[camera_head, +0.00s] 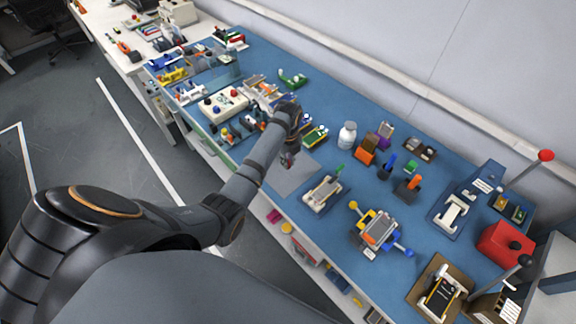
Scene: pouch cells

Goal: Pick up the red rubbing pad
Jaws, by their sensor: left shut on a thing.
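My left arm reaches in from the left over the blue workbench (330,240). My left gripper (288,155) points down above the bench, beside a grey mat (292,180), and is shut. A small red piece, the red rubbing pad (289,161), shows between its fingertips. Most of the pad is hidden by the fingers, and I cannot tell whether it touches the bench. My right gripper is not in view.
A white bottle (347,135), orange block (365,155) and green-yellow item (315,136) stand right of the gripper. A blue-yellow fixture (379,230) and red box (505,246) stand farther right. The grey mat is clear.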

